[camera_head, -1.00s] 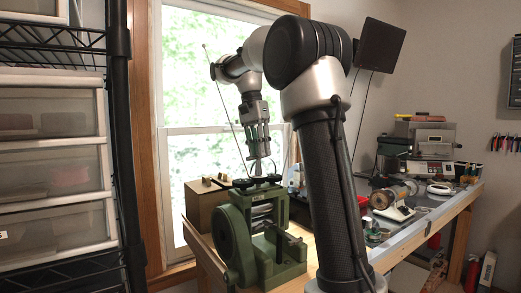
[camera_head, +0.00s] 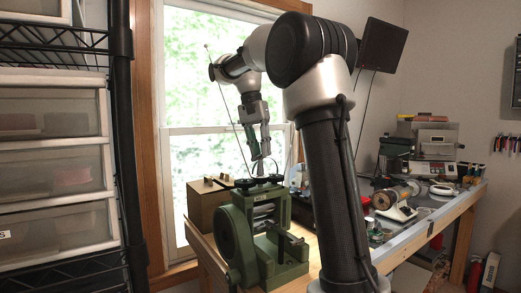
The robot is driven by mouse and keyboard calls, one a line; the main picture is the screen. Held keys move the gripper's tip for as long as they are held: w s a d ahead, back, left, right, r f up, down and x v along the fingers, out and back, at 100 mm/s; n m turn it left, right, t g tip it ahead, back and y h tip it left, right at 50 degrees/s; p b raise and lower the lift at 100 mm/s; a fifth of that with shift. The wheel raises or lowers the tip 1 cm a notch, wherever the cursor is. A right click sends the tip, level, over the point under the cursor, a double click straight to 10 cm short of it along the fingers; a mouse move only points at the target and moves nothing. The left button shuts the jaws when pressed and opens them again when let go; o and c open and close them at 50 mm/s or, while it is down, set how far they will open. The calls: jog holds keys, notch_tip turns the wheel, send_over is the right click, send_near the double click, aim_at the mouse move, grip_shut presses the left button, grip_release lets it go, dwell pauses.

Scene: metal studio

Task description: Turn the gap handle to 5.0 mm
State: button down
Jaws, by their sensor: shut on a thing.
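A green rolling mill (camera_head: 262,240) stands on the wooden bench, with a large round wheel on its left side. Steel rollers (camera_head: 263,211) show in its frame. The dark gap handle (camera_head: 258,182) lies across the top of the mill. My gripper (camera_head: 261,166) points down from above and is shut on the gap handle; its fingertips are small here and the contact is hard to make out. The gap setting cannot be read from this view.
A wire rack with plastic drawers (camera_head: 55,165) fills the left side. Other bench tools and machines (camera_head: 398,203) stand at the right. A window is behind my arm.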

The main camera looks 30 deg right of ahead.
jog(key=c, duration=1.5)
grip_release()
notch_tip(320, 180, up, 7)
jog(key=w, duration=0.1)
jog(key=shift+a+r, duration=0.15)
jog(key=shift+a, duration=0.3)
jog(key=shift+w, duration=0.1)
jog(key=s+a+f+n+t, duration=0.1)
jog(key=s+f+n+t, duration=0.1)
jog(key=s+f, duration=0.5)
jog(key=s+a+f+n+t, duration=0.2)
jog(key=s+f+n, duration=0.3)
jog(key=s, duration=0.5)
jog(key=s+a+f+n+t+y, duration=0.1)
jog(key=s+a+f+n+t, duration=0.1)
jog(key=s+f, duration=0.7)
jog(key=shift+f+n, duration=0.6)
jog(key=shift+n, duration=0.3)
